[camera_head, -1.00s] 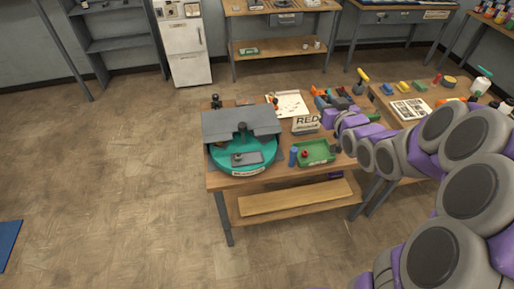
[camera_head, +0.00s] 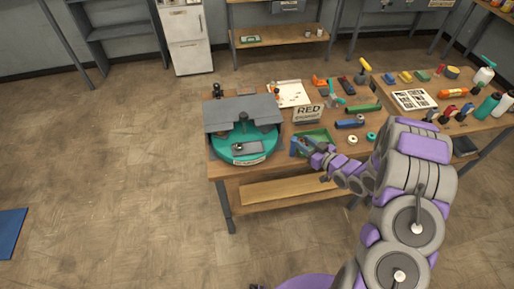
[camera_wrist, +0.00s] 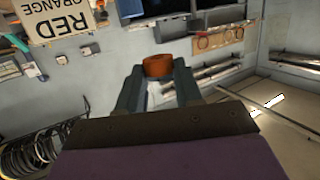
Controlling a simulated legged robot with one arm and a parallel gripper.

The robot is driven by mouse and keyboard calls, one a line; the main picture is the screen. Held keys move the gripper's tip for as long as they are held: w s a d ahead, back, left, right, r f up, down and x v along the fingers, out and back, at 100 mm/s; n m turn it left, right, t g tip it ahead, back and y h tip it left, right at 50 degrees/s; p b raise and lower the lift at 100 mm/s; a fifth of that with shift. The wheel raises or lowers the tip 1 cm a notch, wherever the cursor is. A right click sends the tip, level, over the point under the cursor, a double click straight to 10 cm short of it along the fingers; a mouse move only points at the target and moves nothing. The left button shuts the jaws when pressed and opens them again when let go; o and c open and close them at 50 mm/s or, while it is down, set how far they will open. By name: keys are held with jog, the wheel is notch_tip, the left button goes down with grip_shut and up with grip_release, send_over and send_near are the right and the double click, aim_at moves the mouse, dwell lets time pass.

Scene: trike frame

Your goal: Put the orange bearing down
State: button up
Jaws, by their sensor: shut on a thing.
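The bearing itself cannot be made out in the head view. I cannot tell whether it touches anything below.
A teal turntable (camera_head: 232,157) with a grey cover (camera_head: 242,113) stands left of the tray. A sign reading RED ORANGE (camera_head: 308,114) stands behind it. A blue item (camera_head: 350,123) and a pale ring (camera_head: 352,139) lie to the right. A second table (camera_head: 450,120) holds bottles.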

jog(key=s+a+f+n+g+y, duration=0.1)
jog(key=s+a+f, duration=0.3)
jog(key=f, duration=0.1)
jog(key=shift+f+n+g+y, duration=0.2)
jog(key=shift+n+g+y, duration=0.2)
jog(key=shift+a, duration=0.15)
jog(key=b, duration=0.1)
send_over(259, 150)
jog(key=shift+s+d+f, duration=0.25)
jog(key=shift+d+f, duration=0.1)
jog(key=shift+f, duration=0.35)
jog(key=shift+w+a+f, duration=0.1)
jog(key=shift+a+f, duration=0.1)
jog(key=shift+f, duration=0.6)
jog(key=shift+w+a+f, duration=0.1)
jog(key=shift+a+f, duration=0.05)
jog(key=shift+f, duration=0.65)
jog(key=shift+f, duration=0.1)
jog(key=shift+f+b, duration=0.15)
jog(key=shift+b, duration=0.15)
jog(key=o, duration=1.1)
